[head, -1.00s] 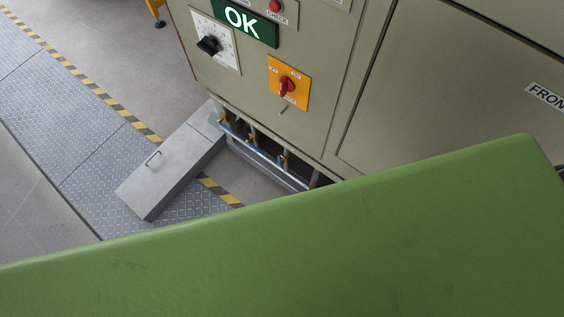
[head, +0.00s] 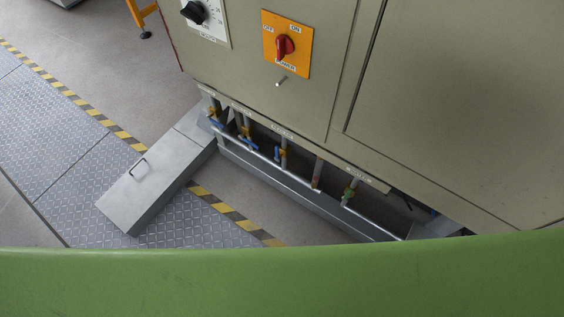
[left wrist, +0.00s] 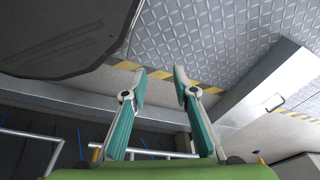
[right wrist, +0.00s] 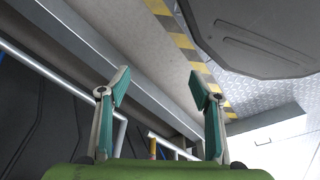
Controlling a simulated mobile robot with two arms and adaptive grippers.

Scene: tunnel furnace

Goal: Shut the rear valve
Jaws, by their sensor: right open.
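A row of valves sits on pipes in the low recess under the cabinet in the head view. The left end valve (head: 215,121), the second valve (head: 247,134) and the third valve (head: 282,152) have yellow parts and blue handles. A fourth, greenish valve (head: 349,192) is farther right. Labels above them are too small to read, so I cannot tell which is the rear one. My left gripper (left wrist: 160,73) is open and empty in the left wrist view. My right gripper (right wrist: 158,76) is open and empty in the right wrist view. Neither shows in the head view.
The cabinet (head: 235,75) has a red switch (head: 285,46) on an orange plate and a black knob (head: 194,12). A grey box cover (head: 155,185) with a handle lies on the floor left of the recess. Yellow-black tape (head: 115,130) crosses the floor.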

